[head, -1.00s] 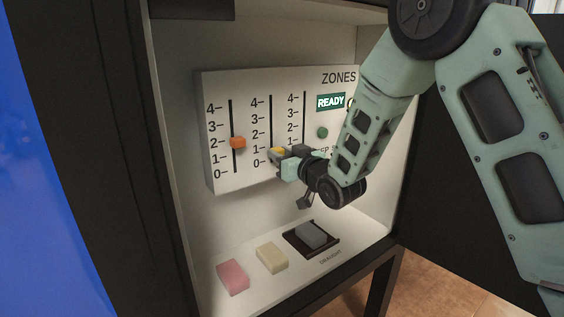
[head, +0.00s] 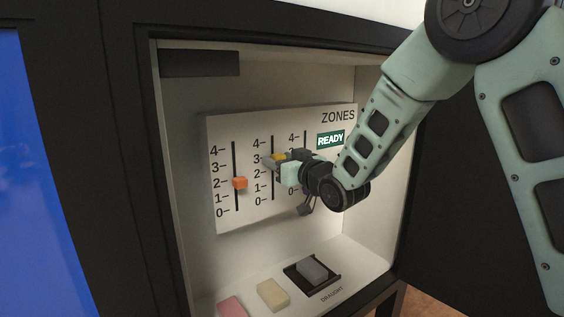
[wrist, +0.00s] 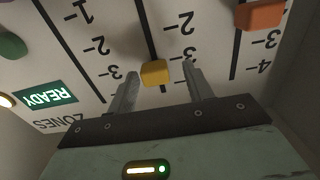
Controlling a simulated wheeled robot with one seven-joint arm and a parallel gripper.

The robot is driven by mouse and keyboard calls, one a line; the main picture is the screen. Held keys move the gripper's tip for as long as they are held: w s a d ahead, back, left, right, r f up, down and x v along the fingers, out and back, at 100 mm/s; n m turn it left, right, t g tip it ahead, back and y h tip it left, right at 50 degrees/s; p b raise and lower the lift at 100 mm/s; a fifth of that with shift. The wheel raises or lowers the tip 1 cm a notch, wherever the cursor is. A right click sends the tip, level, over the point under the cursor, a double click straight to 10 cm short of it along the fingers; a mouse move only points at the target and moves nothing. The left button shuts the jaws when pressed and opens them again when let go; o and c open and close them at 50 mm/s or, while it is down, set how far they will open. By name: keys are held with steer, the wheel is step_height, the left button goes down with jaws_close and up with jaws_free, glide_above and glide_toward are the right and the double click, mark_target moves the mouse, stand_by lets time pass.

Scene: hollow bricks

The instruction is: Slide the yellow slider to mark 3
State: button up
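The yellow slider (head: 279,156) is on the middle slot of the white ZONES panel (head: 226,128), close to its mark 3. I cannot tell whether it is exactly on the mark. In the wrist view, which shows the panel upside down, the yellow slider (wrist: 155,73) sits between the two fingertips of my gripper (wrist: 158,80). A small gap shows on each side, so the gripper appears open around it. In the head view my gripper (head: 274,161) covers part of the middle scale and the right slot.
An orange slider (head: 240,183) is near mark 2 on the left slot. A green READY sign (head: 330,139) is lit at upper right. Below lie a pink block (head: 231,307), a cream block (head: 273,294) and a grey block (head: 312,270) in a dark tray. Cabinet walls enclose the panel.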

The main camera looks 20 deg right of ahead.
steer(key=b+v, duration=1.1)
steer(key=v, duration=0.6)
steer(key=shift+s, duration=0.4)
